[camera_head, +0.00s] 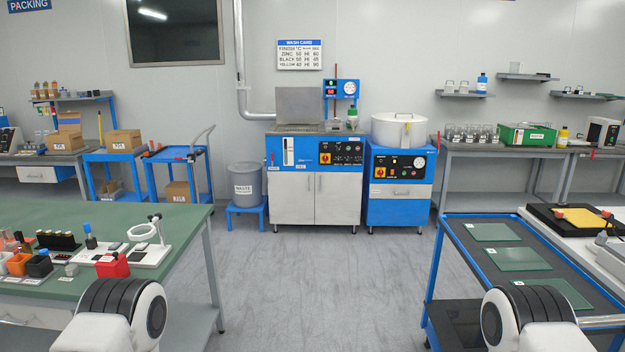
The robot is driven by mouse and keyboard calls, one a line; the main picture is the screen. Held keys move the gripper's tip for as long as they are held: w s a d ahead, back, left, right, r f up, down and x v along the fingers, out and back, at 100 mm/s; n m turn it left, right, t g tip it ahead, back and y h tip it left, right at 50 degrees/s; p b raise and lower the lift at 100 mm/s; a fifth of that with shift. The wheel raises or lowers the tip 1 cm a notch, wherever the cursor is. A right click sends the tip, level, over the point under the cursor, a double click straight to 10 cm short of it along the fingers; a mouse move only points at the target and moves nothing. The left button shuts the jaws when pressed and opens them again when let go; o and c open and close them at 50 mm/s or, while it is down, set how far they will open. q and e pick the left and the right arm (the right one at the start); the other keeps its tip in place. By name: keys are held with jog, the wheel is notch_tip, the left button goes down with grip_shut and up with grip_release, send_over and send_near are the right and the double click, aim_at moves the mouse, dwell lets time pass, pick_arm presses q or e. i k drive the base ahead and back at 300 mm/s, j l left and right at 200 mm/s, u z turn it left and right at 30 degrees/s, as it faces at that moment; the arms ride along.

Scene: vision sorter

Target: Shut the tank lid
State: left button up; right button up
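The tank is a steel and blue cabinet (300,198) against the back wall, with two doors and a control panel. A grey flat lid (299,105) stands upright at the rear of its top, so the tank looks open. The inside of the tank is too small and low-angled to see. Only the white and black links of my two arms show at the bottom edge, far from the tank. Neither gripper is in view.
A white round drum (399,130) on a blue cabinet stands right of the tank, a grey waste bin (247,185) left. A green table (165,215) is at left, a blue-edged cart (470,262) at right. The grey floor (320,290) between them is clear.

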aim_at(294, 104)
jog(key=i, duration=0.85)
jog(key=i+u, duration=0.1)
jog(key=i, duration=0.8)
jog(key=i+l, duration=0.15)
jog(key=i, duration=2.1)
jog(key=i+l+u, duration=0.15)
jog(key=i, duration=1.3)
jog(key=i+j+z, duration=0.25)
jog(key=i+j, duration=0.35)
jog(key=i+j+z, duration=0.25)
jog(key=i+j, duration=0.35)
jog(key=j, duration=0.1)
